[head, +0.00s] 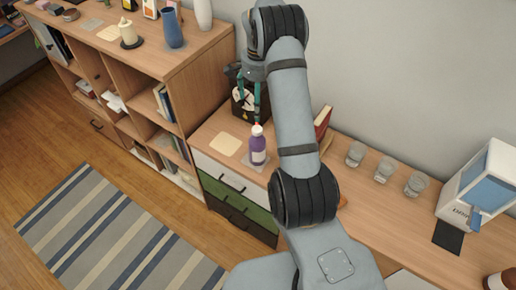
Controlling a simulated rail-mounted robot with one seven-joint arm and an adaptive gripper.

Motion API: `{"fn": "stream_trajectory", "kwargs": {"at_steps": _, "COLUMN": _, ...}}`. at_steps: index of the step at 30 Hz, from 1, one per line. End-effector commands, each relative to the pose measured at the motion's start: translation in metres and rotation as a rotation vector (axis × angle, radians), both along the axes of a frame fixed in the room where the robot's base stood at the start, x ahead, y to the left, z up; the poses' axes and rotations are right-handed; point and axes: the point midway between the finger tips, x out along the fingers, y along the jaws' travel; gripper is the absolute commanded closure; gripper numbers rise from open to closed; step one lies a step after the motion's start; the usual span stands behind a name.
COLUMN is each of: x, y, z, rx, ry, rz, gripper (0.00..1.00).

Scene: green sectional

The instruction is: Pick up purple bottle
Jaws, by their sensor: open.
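The purple bottle (258,150) has a white cap and a pale label. The gripper is open and holds nothing. I cannot tell from this view whether the fingertips touch the cap or stay clear of it. Part of the gripper is hard to make out against the dark object behind it.
A dark machine-like object (238,103) stands behind the bottle. A beige square (224,143) lies left of it. A red book (323,121) and several glasses (385,169) are on the right. A taller shelf (180,75) with vases rises at left. The counter's front edge is close.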

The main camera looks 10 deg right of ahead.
Motion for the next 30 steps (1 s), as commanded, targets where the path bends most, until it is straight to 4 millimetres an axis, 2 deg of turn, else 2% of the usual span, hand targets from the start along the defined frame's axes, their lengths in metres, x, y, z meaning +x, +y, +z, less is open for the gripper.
{"fn": "stream_trajectory", "kwargs": {"at_steps": 8, "x": 0.000, "y": 0.000, "z": 0.000, "rx": 0.000, "ry": 0.000, "rz": 0.000, "gripper": 0.27}}
{"fn": "stream_trajectory", "kwargs": {"at_steps": 17, "x": 0.000, "y": -0.003, "z": -0.004, "rx": 0.000, "ry": 0.000, "rz": -0.005, "gripper": 0.27}}
{"fn": "stream_trajectory", "kwargs": {"at_steps": 20, "x": 0.000, "y": -0.014, "z": -0.024, "rx": 0.000, "ry": 0.001, "rz": -0.021, "gripper": 0.27}}
{"fn": "stream_trajectory", "kwargs": {"at_steps": 24, "x": 0.002, "y": -0.025, "z": -0.075, "rx": 0.000, "ry": -0.006, "rz": -0.021, "gripper": 0.27}}
{"fn": "stream_trajectory", "kwargs": {"at_steps": 27, "x": 0.009, "y": -0.025, "z": -0.111, "rx": -0.003, "ry": -0.029, "rz": 0.005, "gripper": 0.27}}
{"fn": "stream_trajectory", "kwargs": {"at_steps": 30, "x": 0.015, "y": -0.018, "z": -0.135, "rx": -0.007, "ry": -0.054, "rz": 0.057, "gripper": 0.27}}
